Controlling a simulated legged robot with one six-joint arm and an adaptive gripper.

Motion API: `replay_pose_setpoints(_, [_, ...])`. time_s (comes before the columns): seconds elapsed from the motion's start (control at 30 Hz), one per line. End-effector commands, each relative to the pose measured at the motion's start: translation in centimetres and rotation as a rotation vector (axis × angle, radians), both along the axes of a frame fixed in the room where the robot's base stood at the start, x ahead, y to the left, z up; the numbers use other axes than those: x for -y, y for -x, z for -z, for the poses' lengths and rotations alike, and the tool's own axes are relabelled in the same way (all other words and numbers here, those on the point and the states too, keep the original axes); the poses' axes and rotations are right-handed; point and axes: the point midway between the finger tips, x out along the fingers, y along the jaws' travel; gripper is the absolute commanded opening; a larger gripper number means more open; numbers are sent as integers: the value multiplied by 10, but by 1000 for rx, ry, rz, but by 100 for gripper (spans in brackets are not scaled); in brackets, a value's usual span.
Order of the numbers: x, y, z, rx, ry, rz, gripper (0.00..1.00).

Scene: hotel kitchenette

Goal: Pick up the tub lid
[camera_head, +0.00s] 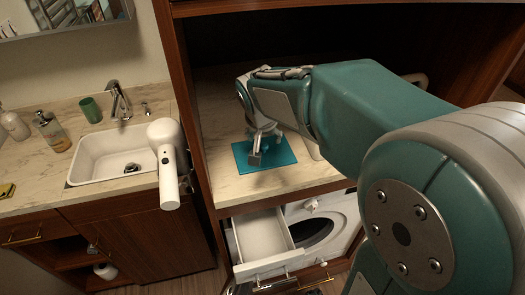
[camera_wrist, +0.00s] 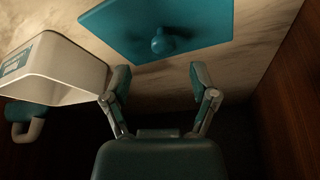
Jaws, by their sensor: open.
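The tub lid (camera_head: 283,152) is a flat teal rectangle lying on the marble counter inside the wooden alcove. In the wrist view the lid (camera_wrist: 205,28) shows at the top, with a small round teal knob (camera_wrist: 162,43) on it. My gripper (camera_head: 257,151) is above the lid in the head view and hides part of it. In the wrist view my gripper (camera_wrist: 160,77) is open and empty, its two fingers apart. The knob lies beyond the fingertips, roughly in line with the gap between them.
A white tub (camera_wrist: 60,68) with a label stands left of the lid in the wrist view, close to the left finger. A teal mug-like object (camera_wrist: 28,118) is beside it. A wooden wall (camera_wrist: 292,95) is at right. Below the counter, a white drawer (camera_head: 262,240) is open.

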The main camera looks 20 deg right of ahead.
Motion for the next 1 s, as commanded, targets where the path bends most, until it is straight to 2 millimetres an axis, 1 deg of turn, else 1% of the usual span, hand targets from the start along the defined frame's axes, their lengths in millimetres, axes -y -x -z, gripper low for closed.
replay_pose_setpoints(0.13, [0,-5,14,-4,1,-1,76])
replay_pose_setpoints(0.3, [3,-15,39,-4,1,-1,76])
replay_pose_setpoints(0.4, [4,-19,48,-1,1,-1,76])
replay_pose_setpoints(0.67, [5,-20,50,1,0,-1,76])
replay_pose_setpoints(0.77, [5,-20,50,1,1,-1,35])
replay_pose_setpoints(0.8, [5,-20,50,1,1,-1,18])
replay_pose_setpoints(0.83, [5,-20,50,1,1,-1,4])
replay_pose_setpoints(0.87, [5,-20,50,1,1,-1,0])
replay_pose_setpoints(1.0, [5,-20,50,1,1,-1,0])
